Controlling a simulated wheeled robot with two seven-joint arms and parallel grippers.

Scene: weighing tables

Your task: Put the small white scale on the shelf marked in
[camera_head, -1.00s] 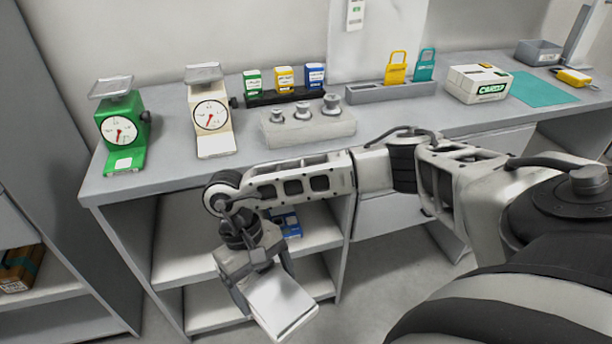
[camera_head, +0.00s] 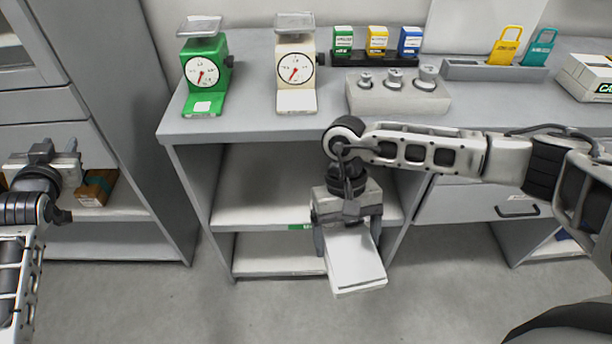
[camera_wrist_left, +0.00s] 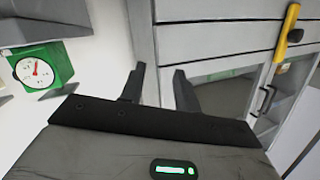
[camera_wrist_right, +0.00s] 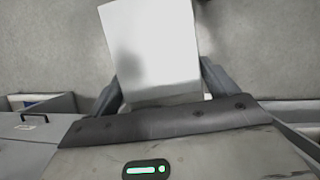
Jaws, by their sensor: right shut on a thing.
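The small white scale (camera_head: 357,265) is a flat white slab, tilted, held between the fingers of my right gripper (camera_head: 347,240) in front of the open shelving under the table. It also fills the middle of the right wrist view (camera_wrist_right: 152,50), gripped at its near end. The middle shelf (camera_head: 250,216) has a green label (camera_head: 300,227) on its front edge. Its lettering is too small to read, and my right gripper and the scale hide part of the shelf's right side. My left gripper (camera_head: 45,160) is at the far left, open and empty, with its fingers apart in the left wrist view (camera_wrist_left: 158,82).
A green dial scale (camera_head: 205,75) and a cream dial scale (camera_head: 295,70) stand on the tabletop. Right of them are a weight block (camera_head: 395,100) and small boxes. A grey cabinet (camera_head: 110,130) stands left, with a brown box (camera_head: 97,187). The lower shelf (camera_head: 270,266) shows below.

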